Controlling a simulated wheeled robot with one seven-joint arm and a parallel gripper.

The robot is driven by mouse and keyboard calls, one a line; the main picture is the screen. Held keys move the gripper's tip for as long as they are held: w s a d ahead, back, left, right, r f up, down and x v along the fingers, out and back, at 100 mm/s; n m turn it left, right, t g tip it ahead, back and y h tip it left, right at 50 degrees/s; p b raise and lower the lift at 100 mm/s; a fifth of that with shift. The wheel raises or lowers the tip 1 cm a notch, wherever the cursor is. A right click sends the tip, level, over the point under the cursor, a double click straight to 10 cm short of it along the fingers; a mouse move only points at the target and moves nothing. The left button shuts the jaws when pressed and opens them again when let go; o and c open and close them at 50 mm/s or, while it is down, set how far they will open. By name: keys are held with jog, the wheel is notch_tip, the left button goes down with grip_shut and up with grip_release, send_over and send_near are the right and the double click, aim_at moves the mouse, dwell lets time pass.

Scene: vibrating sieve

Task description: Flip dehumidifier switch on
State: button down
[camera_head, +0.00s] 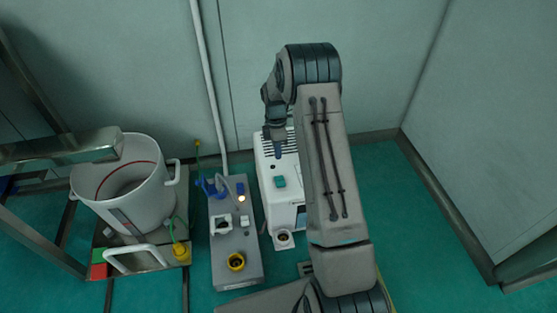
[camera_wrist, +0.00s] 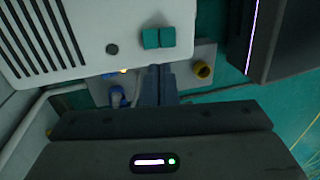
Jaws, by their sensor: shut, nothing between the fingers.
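The dehumidifier (camera_head: 267,200) is a white box with dark vent slots on top, standing on the green floor, partly hidden behind my arm. In the wrist view its white top (camera_wrist: 95,25) fills the upper left. Its teal switch (camera_head: 280,182) is on the top face; in the wrist view the switch (camera_wrist: 158,37) shows two teal halves, with a small dark round knob (camera_wrist: 112,49) beside it. My gripper (camera_head: 278,152) is over the dehumidifier's top, behind the switch in the head view. In the wrist view its closed fingers (camera_wrist: 158,70) point toward the switch, apart in the picture and empty.
Left of the dehumidifier is a grey control box (camera_head: 233,268) with a yellow-ringed knob (camera_head: 236,262) and a lit button. Farther left a large white pot (camera_head: 145,205) stands on a metal frame. A wall is close behind; the floor at right is clear.

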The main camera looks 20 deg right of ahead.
jog(key=shift+p+v, duration=0.35)
jog(key=shift+v, duration=1.5)
jog(key=s+a+r+m+t, duration=0.2)
jog(key=s+a+r+m, duration=0.2)
jog(key=s+r+m, duration=0.75)
jog(key=s+a+r+m, duration=0.1)
jog(key=s+r, duration=0.3)
jog(key=s, duration=0.6)
jog(key=s+a+r+m+t, duration=0.1)
jog(key=s+r+m, duration=0.3)
jog(key=s, duration=0.6)
jog(key=shift+t, duration=0.3)
